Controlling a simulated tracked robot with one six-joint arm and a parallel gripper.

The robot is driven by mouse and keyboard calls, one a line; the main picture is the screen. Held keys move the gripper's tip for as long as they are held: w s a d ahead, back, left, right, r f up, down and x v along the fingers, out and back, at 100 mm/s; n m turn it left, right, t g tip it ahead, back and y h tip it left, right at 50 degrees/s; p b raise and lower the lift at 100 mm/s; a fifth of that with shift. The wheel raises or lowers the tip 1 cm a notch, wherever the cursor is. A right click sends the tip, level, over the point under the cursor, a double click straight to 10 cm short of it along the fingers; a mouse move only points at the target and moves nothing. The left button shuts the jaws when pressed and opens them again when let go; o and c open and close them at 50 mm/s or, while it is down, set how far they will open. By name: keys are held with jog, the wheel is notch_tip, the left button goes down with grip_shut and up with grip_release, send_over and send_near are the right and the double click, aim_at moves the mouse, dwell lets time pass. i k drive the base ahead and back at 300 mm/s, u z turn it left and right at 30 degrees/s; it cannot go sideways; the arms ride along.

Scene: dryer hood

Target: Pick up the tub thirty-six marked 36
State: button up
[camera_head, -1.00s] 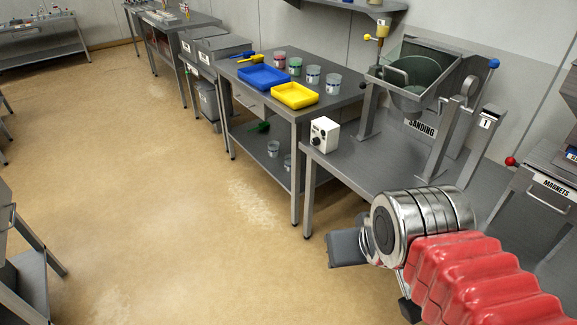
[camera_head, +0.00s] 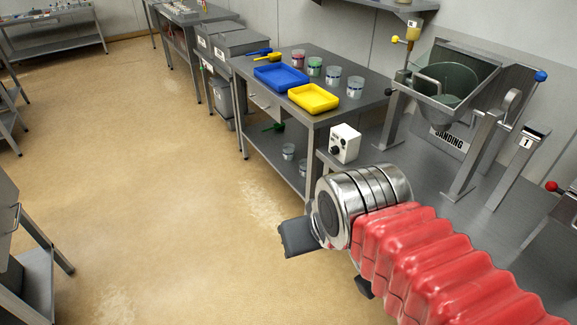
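Several small clear tubs stand in a row on the metal table: one with pink contents (camera_head: 298,59), one with green contents (camera_head: 315,67), and two paler ones, a middle one (camera_head: 333,75) and a near one (camera_head: 355,87). Two more tubs stand on the lower shelf, one farther (camera_head: 288,151) and one nearer (camera_head: 303,167). Their labels are too small to read, so I cannot tell which is 36. My gripper (camera_head: 297,237) shows as a dark grey piece beyond my arm's metal wrist, over the floor and apart from the tubs. Its fingers cannot be made out.
A blue tray (camera_head: 281,77) and a yellow tray (camera_head: 313,98) lie before the tubs, with blue and yellow scoops behind. The tan floor (camera_head: 170,200) is open at left.

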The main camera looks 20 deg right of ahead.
aim_at(303, 162)
jog(key=u, duration=0.45)
jog(key=i, duration=0.7)
jog(key=u, duration=0.55)
jog(key=i, duration=1.5)
jog(key=z, duration=0.35)
jog(key=i, duration=0.65)
jog(key=z, duration=1.05)
jog(key=i, duration=0.75)
jog(key=z, duration=0.5)
